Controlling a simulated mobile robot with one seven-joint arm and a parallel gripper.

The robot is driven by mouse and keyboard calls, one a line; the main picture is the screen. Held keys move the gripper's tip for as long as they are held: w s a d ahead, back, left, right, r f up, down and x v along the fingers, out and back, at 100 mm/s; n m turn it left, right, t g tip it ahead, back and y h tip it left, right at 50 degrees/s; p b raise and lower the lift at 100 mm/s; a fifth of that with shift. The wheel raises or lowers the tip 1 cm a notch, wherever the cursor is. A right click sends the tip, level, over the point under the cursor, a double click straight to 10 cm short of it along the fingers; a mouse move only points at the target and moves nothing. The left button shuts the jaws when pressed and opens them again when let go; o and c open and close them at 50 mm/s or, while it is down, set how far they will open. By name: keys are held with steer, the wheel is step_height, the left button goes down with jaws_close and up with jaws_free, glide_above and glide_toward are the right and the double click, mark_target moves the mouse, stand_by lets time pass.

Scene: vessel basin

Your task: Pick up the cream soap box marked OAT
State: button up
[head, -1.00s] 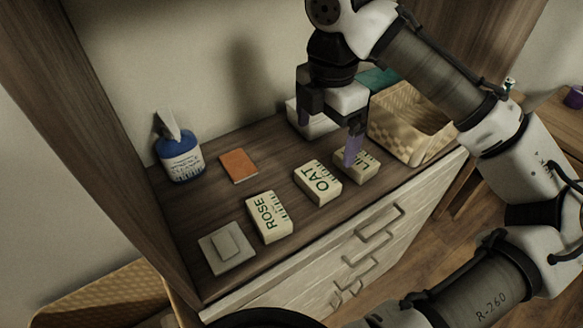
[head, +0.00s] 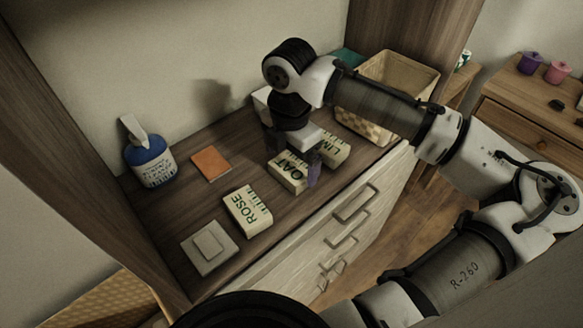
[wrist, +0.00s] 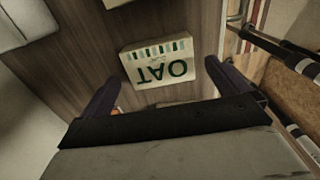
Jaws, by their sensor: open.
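The cream soap box marked OAT (head: 287,172) lies flat on the dark wooden top, between the ROSE box (head: 247,210) and the LIM-marked box (head: 333,149). My gripper (head: 299,172) is over the OAT box and partly hides it. In the wrist view the OAT box (wrist: 158,62) lies beyond and between the two spread fingers of my open gripper (wrist: 168,85), with its lettering upside down. The fingers appear apart from the box, with nothing held.
A blue bottle (head: 150,163), an orange card-like block (head: 211,163) and a pale square dish (head: 209,247) are to the left. A woven basket (head: 398,76) stands at the back right. Drawer handles (head: 355,204) project from the front.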

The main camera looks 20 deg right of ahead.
mark_target(291, 167)
steer(key=shift+d+f, duration=0.1)
steer(key=shift+f, duration=1.5)
steer(key=c, duration=1)
steer(key=shift+r, duration=0.15)
